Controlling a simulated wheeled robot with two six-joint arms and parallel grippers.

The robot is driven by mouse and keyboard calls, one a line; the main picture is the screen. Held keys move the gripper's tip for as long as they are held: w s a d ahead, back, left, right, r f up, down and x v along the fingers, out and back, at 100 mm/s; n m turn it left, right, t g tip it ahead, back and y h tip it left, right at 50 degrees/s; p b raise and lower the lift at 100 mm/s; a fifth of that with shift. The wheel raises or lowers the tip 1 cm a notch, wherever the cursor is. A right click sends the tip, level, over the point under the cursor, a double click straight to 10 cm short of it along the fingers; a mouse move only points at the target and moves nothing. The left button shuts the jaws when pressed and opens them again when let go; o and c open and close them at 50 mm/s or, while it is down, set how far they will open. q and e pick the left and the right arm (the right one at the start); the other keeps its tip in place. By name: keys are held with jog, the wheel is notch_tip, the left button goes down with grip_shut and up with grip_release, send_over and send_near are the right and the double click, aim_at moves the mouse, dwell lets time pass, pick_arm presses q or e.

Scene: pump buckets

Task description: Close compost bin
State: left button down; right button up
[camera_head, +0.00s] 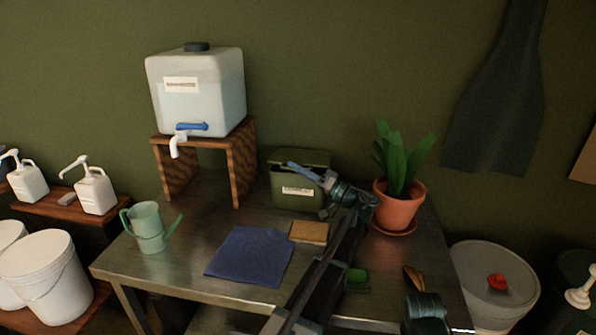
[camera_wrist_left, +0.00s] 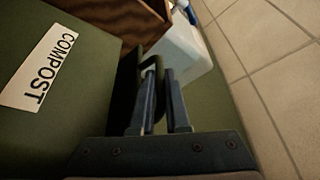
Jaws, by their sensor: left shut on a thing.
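The green compost bin (camera_head: 297,199) stands at the back of the metal table, its white label facing front. Its green lid (camera_head: 312,156) shows at the top; the gripper partly covers the opening, and how far the lid stands open is hard to tell. My left gripper (camera_head: 300,170) reaches across the bin's upper front, its blue fingers at the lid. My right gripper's fingers are not visible.
A potted plant (camera_head: 397,207) stands just right of the bin. A water tank (camera_head: 198,100) on a wooden stand (camera_head: 241,165) is to its left.

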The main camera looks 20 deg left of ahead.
pick_arm(q)
jog(key=shift+s+f+n+b, duration=0.15)
jog(key=shift+f+n+b, duration=0.15)
jog(key=shift+f+b, duration=1.3)
jog(key=shift+f, duration=0.25)
jog(key=c, duration=1.2)
grip_release()
jog(key=shift+d+f, duration=0.1)
jog(key=shift+d, duration=0.1)
jog(key=shift+b+v, duration=0.4)
jog(key=shift+v, duration=0.85)
jog(key=shift+d, duration=6.1)
jog(key=shift+s, duration=0.15)
